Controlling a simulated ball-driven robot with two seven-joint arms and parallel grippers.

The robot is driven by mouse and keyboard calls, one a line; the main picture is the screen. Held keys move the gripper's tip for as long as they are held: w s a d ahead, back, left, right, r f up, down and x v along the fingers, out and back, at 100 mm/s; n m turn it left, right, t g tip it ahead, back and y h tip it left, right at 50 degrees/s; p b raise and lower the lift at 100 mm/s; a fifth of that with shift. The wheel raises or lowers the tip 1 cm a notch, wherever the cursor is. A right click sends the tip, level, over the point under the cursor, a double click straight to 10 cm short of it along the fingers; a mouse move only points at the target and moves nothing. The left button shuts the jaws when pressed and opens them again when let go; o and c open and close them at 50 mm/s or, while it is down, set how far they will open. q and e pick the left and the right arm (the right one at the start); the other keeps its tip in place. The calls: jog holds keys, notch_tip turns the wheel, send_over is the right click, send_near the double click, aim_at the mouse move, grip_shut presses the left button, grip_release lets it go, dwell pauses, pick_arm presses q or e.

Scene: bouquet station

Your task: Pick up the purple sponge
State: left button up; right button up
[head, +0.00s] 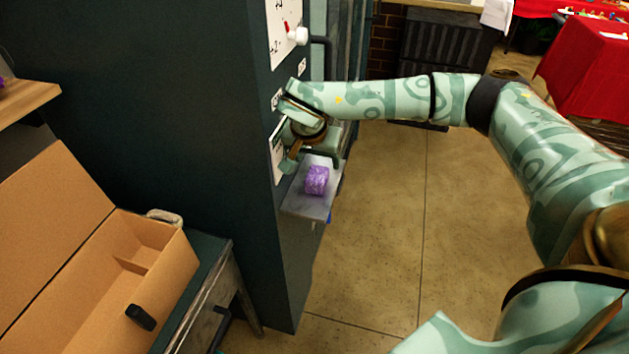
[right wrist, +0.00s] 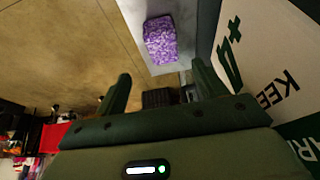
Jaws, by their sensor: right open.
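The purple sponge (head: 317,180) lies on a small grey shelf (head: 305,203) that juts from the side of a dark cabinet. In the right wrist view the sponge (right wrist: 160,40) sits on the pale shelf surface, ahead of the fingertips. My right gripper (head: 292,160) is above and slightly left of the sponge, close to the cabinet face. Its fingers (right wrist: 160,82) are spread apart with nothing between them. The sponge is apart from the fingers. My left gripper does not show in the head view.
The dark cabinet (head: 190,110) stands close beside the shelf, with white signs on its face. An open cardboard box (head: 165,270) rests on a table at the lower left. Open floor (head: 400,220) lies right of the shelf. A red-covered table (head: 590,70) stands at the far right.

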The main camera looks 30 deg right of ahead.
aim_at(317, 174)
jog(key=x, duration=0.4)
jog(key=shift+a+b, duration=0.1)
jog(key=shift+b, duration=0.3)
jog(key=x, duration=0.1)
jog(key=b+x, duration=0.1)
jog(key=x, duration=0.1)
jog(key=b+x, duration=0.1)
jog(key=x, duration=0.1)
jog(key=shift+a+f, duration=0.1)
jog(key=shift+a, duration=0.3)
jog(key=shift+c, duration=0.9)
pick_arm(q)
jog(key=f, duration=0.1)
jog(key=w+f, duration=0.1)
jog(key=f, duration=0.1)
pick_arm(e)
jog(key=c, duration=0.9)
